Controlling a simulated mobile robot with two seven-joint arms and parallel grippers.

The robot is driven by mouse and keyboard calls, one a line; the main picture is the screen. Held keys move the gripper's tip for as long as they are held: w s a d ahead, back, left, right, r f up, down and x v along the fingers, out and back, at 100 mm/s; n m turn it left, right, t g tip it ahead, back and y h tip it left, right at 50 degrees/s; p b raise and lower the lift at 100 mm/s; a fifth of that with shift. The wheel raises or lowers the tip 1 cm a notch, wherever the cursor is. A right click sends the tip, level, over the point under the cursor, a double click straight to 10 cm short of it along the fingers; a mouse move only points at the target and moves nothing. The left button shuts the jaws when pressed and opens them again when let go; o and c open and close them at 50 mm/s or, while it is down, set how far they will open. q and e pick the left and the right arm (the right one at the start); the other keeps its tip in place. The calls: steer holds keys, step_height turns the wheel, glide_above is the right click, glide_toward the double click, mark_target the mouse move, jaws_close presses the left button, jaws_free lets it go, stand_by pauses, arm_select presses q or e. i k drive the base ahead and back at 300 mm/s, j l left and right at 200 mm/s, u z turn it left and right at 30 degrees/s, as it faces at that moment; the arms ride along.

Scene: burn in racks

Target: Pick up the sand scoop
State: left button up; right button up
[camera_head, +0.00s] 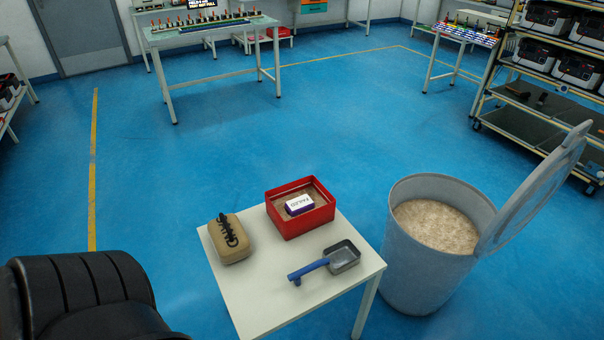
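The sand scoop (341,257) lies on a small white table (252,308) near the table's right edge. It has a grey metal pan and a blue handle (309,269) that points left. A black ribbed part at the lower left looks like my own arm. No gripper fingers show in the head view, so I see nothing holding or touching the scoop.
A red box (300,226) of sand with a white and purple block labelled FAILED (299,204) and a tan case (229,240) share the table. A grey bin (418,265) of sand stands right, lid raised. Blue floor (230,140) beyond is clear.

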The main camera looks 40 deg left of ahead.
mark_target(344, 255)
steer(key=i+j, duration=0.1)
steer(key=i, duration=0.35)
steer(key=i+j+u, duration=0.1)
steer(key=i, duration=0.35)
steer(key=z, duration=9.75)
